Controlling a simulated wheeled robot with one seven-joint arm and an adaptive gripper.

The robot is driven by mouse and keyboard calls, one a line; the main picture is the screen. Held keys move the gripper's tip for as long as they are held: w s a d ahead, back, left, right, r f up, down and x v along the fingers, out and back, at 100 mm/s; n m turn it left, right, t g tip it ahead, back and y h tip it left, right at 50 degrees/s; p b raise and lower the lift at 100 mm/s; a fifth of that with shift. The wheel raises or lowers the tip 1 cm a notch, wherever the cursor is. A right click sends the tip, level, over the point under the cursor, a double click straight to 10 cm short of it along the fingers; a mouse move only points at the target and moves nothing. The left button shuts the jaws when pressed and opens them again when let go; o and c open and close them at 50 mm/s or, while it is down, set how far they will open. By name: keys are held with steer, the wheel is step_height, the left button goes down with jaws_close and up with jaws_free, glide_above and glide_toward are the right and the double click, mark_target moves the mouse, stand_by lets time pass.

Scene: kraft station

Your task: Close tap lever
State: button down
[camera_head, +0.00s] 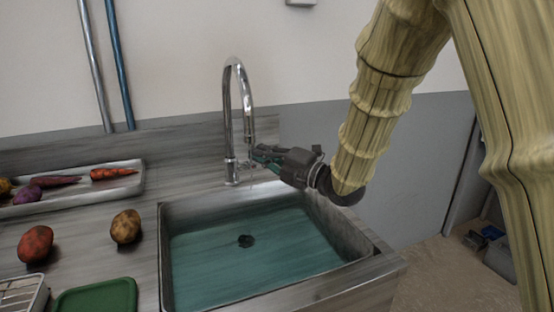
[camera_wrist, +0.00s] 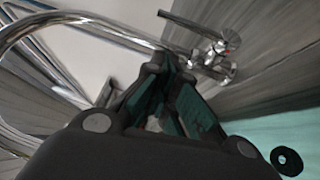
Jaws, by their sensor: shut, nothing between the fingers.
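The chrome tap (camera_head: 228,125) stands at the back edge of the sink, its spout arching up. Its base and lever (camera_wrist: 192,25) show in the wrist view; the lever is a thin bar sticking out from the tap body (camera_wrist: 216,62). My gripper (camera_head: 257,154) is shut and empty, just right of the tap's lower body in the head view. In the wrist view my fingertips (camera_wrist: 167,62) are close to the tap body, left of it and below the lever. I cannot tell whether they touch it. In the head view the lever is largely hidden by my gripper.
A tray (camera_head: 75,197) of vegetables, two potatoes (camera_head: 126,226) (camera_head: 36,243) and a green board (camera_head: 97,297) are on the left counter. Two pipes (camera_head: 121,70) (camera_head: 96,70) lean at the wall.

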steer(key=shift+w+a+r, duration=0.1)
steer(key=shift+w+a, duration=0.1)
steer(key=shift+w, duration=0.55)
steer(key=shift+w+a+r, duration=0.1)
steer(key=shift+w+a, duration=0.1)
steer(key=shift+w, duration=0.55)
steer(key=shift+w+a+r, duration=0.1)
steer(key=shift+w+a, duration=0.1)
steer(key=shift+w, duration=0.55)
steer(key=shift+d, duration=0.1)
